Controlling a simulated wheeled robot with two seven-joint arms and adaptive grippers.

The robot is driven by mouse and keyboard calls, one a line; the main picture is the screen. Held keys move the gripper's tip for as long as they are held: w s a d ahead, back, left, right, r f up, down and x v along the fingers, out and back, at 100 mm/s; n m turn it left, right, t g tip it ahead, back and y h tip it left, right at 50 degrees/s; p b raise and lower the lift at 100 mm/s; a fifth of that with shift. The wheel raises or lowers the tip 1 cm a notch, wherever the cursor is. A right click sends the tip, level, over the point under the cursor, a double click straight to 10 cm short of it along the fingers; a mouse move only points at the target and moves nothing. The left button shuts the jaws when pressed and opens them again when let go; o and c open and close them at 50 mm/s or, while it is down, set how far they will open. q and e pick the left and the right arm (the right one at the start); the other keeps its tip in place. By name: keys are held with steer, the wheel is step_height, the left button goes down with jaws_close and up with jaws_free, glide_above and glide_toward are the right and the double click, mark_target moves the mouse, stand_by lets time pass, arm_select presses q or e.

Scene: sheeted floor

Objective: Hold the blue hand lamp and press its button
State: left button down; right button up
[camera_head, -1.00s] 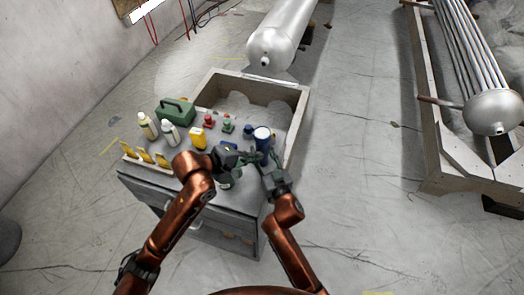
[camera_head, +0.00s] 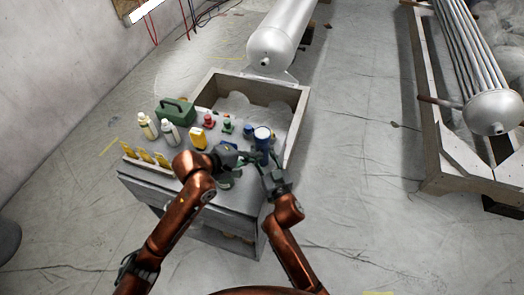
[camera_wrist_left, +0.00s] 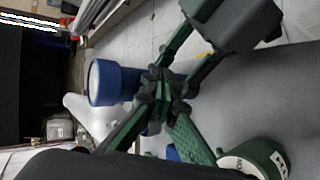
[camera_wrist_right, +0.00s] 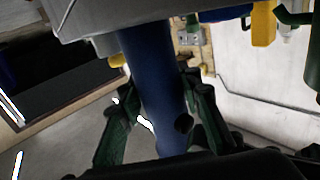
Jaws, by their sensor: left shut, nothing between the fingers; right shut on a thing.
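The blue hand lamp (camera_head: 262,142) stands upright above the near right part of the workbench, its pale round end up. My right gripper (camera_head: 267,166) is shut around its blue handle, which also fills the middle of the right wrist view (camera_wrist_right: 152,80). A small dark round spot shows on the handle there. My left gripper (camera_head: 253,157) is shut and empty right beside the lamp. In the left wrist view its fingertips (camera_wrist_left: 160,90) meet next to the blue lamp (camera_wrist_left: 112,82); I cannot tell whether they touch it. The button is not clearly visible.
The workbench (camera_head: 240,195) carries a green case (camera_head: 175,112), two bottles, a yellow item (camera_head: 198,138), small red and green items and a row of yellow pieces. An open tray (camera_head: 300,105) lies behind. A green cylinder (camera_wrist_left: 258,160) sits close below my left gripper.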

stand_by(0.4)
arm_select(q)
steer(key=shift+w+d, duration=0.1)
steer(key=shift+w, duration=0.3)
steer(key=shift+s, duration=0.4)
stand_by(0.3)
arm_select(e)
steer(key=o, duration=1.3)
arm_select(q)
steer(key=s+a, duration=0.2)
steer(key=s, duration=0.3)
steer(key=shift+s, duration=0.35)
arm_select(e)
steer(key=shift+o, duration=0.2)
steer(key=shift+s, duration=0.1)
